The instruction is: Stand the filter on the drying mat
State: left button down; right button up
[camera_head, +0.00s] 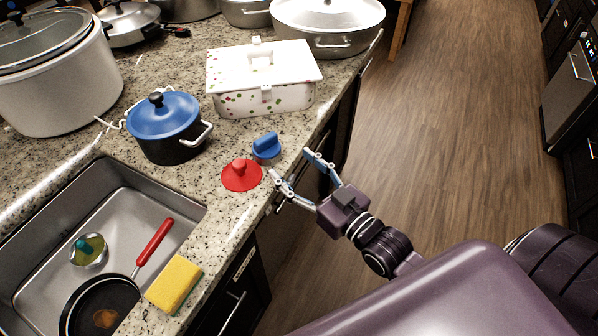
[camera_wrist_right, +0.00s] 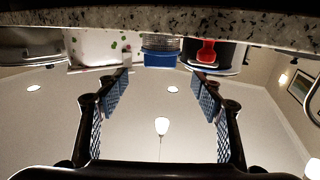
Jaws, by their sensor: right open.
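A small blue-topped piece with a handle (camera_head: 267,146) stands on the counter and looks like a filter. In the right wrist view, which is upside down, the filter (camera_wrist_right: 160,58) shows a metal mesh side. A similar round metal piece with a teal knob (camera_head: 88,250) lies in the sink; I cannot tell which is the task's filter. I cannot make out a drying mat. My right gripper (camera_head: 290,162) is open and empty at the counter's front edge, fingers pointing toward the blue piece but apart from it. It also shows in the wrist view (camera_wrist_right: 160,80). My left gripper is out of view.
A red disc with a knob (camera_head: 241,176) lies beside the blue piece. A blue-lidded pot (camera_head: 165,127) and a spotted white box (camera_head: 264,99) stand behind. The sink (camera_head: 150,204) holds a red-handled pan (camera_head: 101,306); a yellow sponge (camera_head: 174,285) lies on its rim.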

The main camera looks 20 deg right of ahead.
jog(key=shift+s+d, duration=0.15)
jog(key=shift+s, duration=0.45)
jog(key=s+d+f+g+h, duration=0.1)
jog(key=s+d+f+g, duration=0.15)
jog(key=f, duration=0.95)
jog(key=s+d+f+m+g+h, duration=0.1)
jog(key=s+f+g, duration=0.2)
jog(key=f, duration=1)
jog(key=s+d+f+g+h, duration=0.2)
jog(key=s+f, duration=0.1)
jog(key=f, duration=0.9)
jog(key=s+f+g, duration=0.4)
jog(key=s+f, duration=0.9)
jog(key=f, duration=0.1)
jog(key=shift+s+a, duration=0.3)
jog(key=shift+s, duration=0.05)
jog(key=s+f+g, duration=0.1)
jog(key=s+f, duration=0.1)
jog(key=s, duration=0.3)
jog(key=s+a+f+g, duration=0.1)
jog(key=s+f+g, duration=0.1)
jog(key=s, duration=0.4)
jog(key=s+f+g, duration=0.1)
jog(key=s+f, duration=0.2)
jog(key=s, duration=0.2)
jog(key=shift+s+a+f+g+h, duration=0.2)
jog(key=shift+s+a+g+h, duration=0.05)
jog(key=shift+a+g+h, duration=0.1)
jog(key=shift+c, duration=1.2)
jog(key=shift+s, duration=0.2)
